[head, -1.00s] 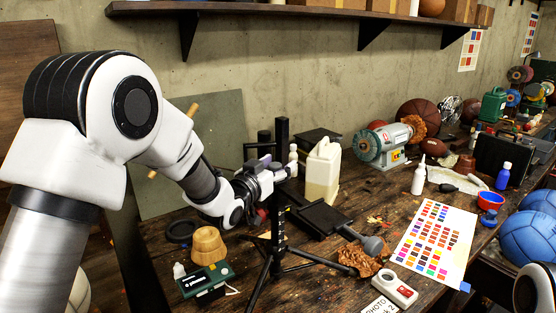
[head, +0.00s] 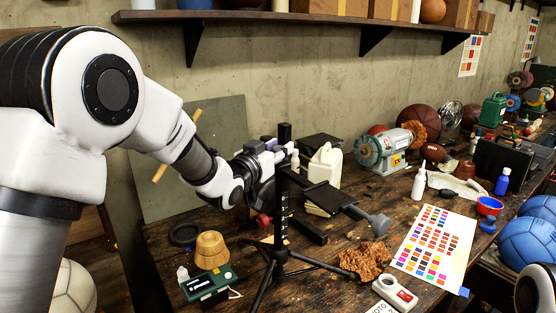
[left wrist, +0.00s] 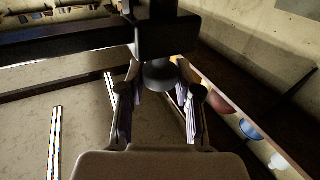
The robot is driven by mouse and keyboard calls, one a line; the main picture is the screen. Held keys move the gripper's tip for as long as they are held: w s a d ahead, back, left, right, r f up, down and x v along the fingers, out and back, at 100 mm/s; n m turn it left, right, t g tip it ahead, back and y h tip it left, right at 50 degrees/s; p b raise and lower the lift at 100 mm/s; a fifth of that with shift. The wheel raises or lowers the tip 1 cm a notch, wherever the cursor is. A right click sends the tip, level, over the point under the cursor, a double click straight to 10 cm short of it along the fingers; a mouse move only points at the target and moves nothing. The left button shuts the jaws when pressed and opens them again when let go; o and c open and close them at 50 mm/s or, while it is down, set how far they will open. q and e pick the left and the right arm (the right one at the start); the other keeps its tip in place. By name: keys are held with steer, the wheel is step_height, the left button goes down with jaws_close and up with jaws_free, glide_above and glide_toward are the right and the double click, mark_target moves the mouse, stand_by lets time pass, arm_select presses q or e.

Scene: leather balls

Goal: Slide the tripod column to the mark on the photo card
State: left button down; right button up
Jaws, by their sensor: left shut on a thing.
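The black tripod (head: 268,272) stands on the bench with its legs spread. Its upright post (head: 282,215) carries light marks. A dark horizontal arm of the tripod column (head: 325,197) reaches right from the post to a grey round end. My left gripper (head: 280,162) is at the post's upper part, shut on the column assembly. In the left wrist view, a dark round knob (left wrist: 160,75) sits between the gripper's fingers. The photo card (head: 383,307) is cut off at the bottom edge, so its mark cannot be read.
A white jug (head: 325,168) and dark books stand close behind the arm. A brown crumpled lump (head: 368,259), a white device with a red part (head: 395,293) and a colour chart (head: 436,245) lie right. A green device (head: 210,283) and wooden block (head: 211,250) are left.

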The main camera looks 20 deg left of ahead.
arm_select(q)
steer(key=shift+f, duration=0.15)
steer(key=c, duration=0.8)
jaws_free()
steer(key=shift+w, duration=0.15)
steer(key=shift+o, duration=0.2)
steer(key=shift+w+d+f, duration=0.1)
steer(key=v, duration=1.2)
